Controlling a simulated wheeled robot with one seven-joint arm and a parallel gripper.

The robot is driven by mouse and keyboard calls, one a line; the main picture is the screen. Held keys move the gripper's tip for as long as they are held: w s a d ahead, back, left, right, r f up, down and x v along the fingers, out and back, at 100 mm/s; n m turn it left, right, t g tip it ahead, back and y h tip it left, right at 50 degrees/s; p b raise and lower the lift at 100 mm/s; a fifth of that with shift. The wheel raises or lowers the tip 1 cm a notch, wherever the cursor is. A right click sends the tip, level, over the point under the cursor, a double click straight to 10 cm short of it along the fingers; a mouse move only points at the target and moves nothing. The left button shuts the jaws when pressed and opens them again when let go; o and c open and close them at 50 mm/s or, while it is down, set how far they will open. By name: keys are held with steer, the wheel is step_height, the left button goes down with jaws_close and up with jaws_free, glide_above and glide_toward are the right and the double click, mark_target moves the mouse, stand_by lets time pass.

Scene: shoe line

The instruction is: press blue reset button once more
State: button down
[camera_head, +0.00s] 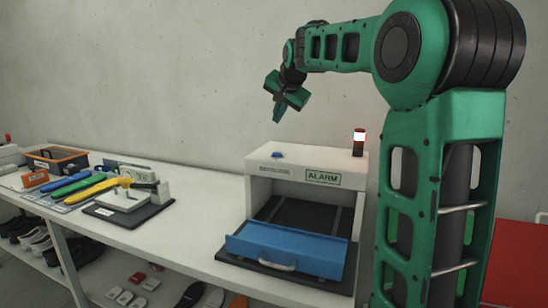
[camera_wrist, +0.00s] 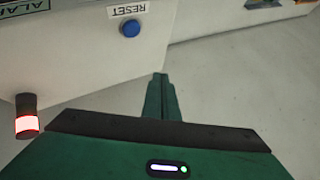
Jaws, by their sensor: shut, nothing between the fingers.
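In the wrist view the button (camera_wrist: 130,28) sits beside a RESET label (camera_wrist: 126,11). My gripper (camera_head: 277,117) hangs in the air above the button, apart from it, with its fingers together and empty. In the wrist view the shut fingers (camera_wrist: 160,82) are below and right of the button. A beacon (camera_head: 358,142) on the box's right end shows red and white light; it also shows in the wrist view (camera_wrist: 27,124).
Several coloured tools (camera_head: 72,182), a white clamp-like fixture (camera_head: 124,197) and a dark bin (camera_head: 58,160) are on the table to the left. The air around my gripper is clear.

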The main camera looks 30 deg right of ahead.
mark_target(278, 155)
steer(key=shift+f, duration=4.4)
steer(key=shift+f, duration=0.2)
steer(key=shift+f, duration=0.15)
steer(key=shift+f, duration=0.55)
steer(key=shift+r, duration=0.95)
steer(key=shift+r, duration=0.1)
steer(key=shift+r, duration=2.4)
steer(key=shift+s, duration=0.1)
